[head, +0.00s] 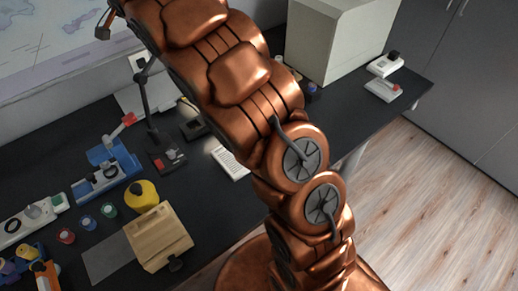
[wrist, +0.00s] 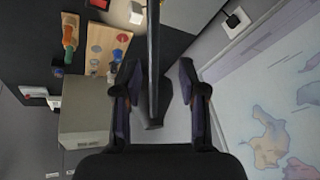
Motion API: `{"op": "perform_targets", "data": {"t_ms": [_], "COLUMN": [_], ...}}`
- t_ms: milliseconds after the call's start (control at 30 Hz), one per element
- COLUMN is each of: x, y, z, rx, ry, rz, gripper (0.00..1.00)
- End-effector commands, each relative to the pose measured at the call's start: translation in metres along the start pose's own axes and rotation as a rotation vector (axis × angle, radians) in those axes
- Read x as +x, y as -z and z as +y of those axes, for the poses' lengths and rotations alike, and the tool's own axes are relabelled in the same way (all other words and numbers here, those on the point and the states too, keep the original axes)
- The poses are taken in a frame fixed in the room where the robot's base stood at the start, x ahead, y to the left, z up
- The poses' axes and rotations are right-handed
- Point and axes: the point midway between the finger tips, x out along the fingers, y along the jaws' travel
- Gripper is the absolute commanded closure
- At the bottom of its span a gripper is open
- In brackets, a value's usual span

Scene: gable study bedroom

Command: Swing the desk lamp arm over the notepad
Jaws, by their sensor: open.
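In the head view, the dark desk lamp stands at the back of the desk, with its base (head: 165,158) and thin upright arm (head: 147,95). A bright white lined pad (head: 230,163), probably the notepad, lies right of the base, partly hidden by my arm. In the wrist view, a long dark bar (wrist: 154,45), which looks like part of the lamp, runs between the fingers of my gripper (wrist: 157,78). The gripper is open, with a gap showing on each side of the bar. Whether either finger touches it I cannot tell. My gripper's fingers do not show clearly in the head view.
A large pale box (head: 335,40) stands at the desk's right. A blue device (head: 105,168), a yellow round item (head: 142,195) and a wooden box (head: 158,237) stand at the left. The wall map (wrist: 265,125) is close on the wrist view's right. Wooden floor (head: 430,215) is clear.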

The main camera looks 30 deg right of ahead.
Motion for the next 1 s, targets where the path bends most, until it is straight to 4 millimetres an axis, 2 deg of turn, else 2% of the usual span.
{"op": "perform_targets", "data": {"t_ms": [467, 1000], "x": [-0.011, -0.023], "y": [-0.001, -0.013], "z": [0.035, 0.112], "rx": [-0.063, -0.196], "ry": [-0.038, -0.104], "rz": [-0.019, -0.085], "gripper": [0.59, 0.59]}}
